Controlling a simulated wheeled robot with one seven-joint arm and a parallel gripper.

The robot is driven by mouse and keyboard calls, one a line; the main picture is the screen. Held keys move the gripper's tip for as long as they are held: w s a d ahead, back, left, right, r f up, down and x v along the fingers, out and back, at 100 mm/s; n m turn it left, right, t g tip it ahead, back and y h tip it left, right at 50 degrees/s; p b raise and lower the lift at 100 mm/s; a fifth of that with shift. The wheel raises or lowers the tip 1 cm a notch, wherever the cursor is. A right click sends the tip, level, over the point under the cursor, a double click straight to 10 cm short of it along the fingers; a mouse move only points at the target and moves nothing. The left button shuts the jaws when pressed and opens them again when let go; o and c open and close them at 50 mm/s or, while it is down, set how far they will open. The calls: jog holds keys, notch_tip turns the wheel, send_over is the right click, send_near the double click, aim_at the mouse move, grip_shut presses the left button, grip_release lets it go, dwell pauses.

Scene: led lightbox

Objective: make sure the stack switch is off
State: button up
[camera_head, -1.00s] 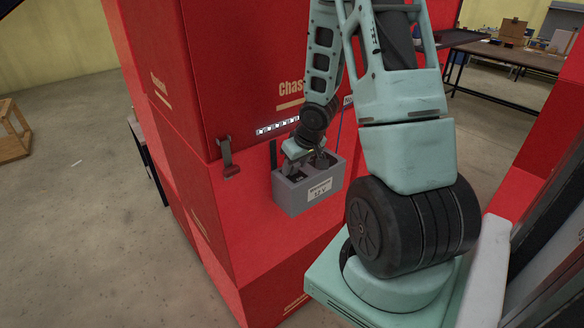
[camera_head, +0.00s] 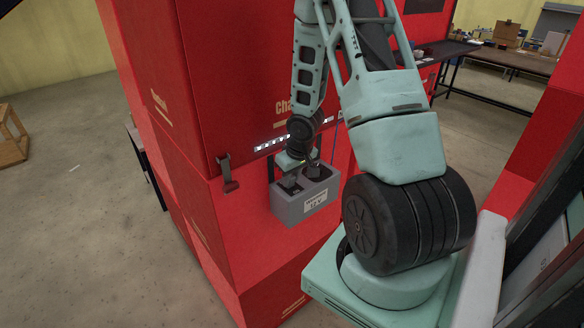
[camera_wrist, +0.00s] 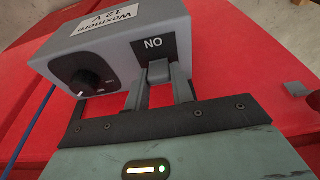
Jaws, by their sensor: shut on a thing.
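A grey box (camera_head: 305,205) marked 12 V is on the red housing. It also shows upside down, large, in the wrist view (camera_wrist: 120,45). Its face has a black knob (camera_wrist: 88,84) with a white pointer mark, and beside it a black plate (camera_wrist: 155,45) whose inverted letters spell ON. My gripper (camera_wrist: 160,75) is at that plate, its fingers close together and shut on a small part between them. That part is mostly hidden by the fingers, so its position cannot be read. In the head view my gripper (camera_head: 300,165) is at the box's top, partly hidden by my arm.
A tall red cabinet (camera_head: 225,75) rises behind the box. A row of small lit white cells (camera_head: 270,146) and a dark latch (camera_head: 227,173) are on it. A blue cable (camera_wrist: 30,125) runs past the box. Dark workbenches (camera_head: 510,62) stand far right.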

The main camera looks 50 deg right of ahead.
jog(key=p, duration=0.1)
jog(key=g+p, duration=0.1)
jog(key=p, duration=0.1)
jog(key=shift+w+d+r, duration=0.1)
jog(key=shift+w+r, duration=0.1)
jog(key=shift+r, duration=0.15)
jog(key=shift+w+f+p, duration=0.1)
jog(key=shift+f+p, duration=0.2)
jog(key=shift+p, duration=0.5)
jog(key=o, duration=1)
jog(key=r, duration=0.5)
jog(key=s+r, duration=0.1)
jog(key=r, duration=0.5)
jog(key=s+r, duration=0.1)
jog(key=r, duration=0.5)
jog(key=shift+s+a+r, duration=0.1)
jog(key=shift+s+a, duration=0.05)
jog(key=shift+a, duration=0.15)
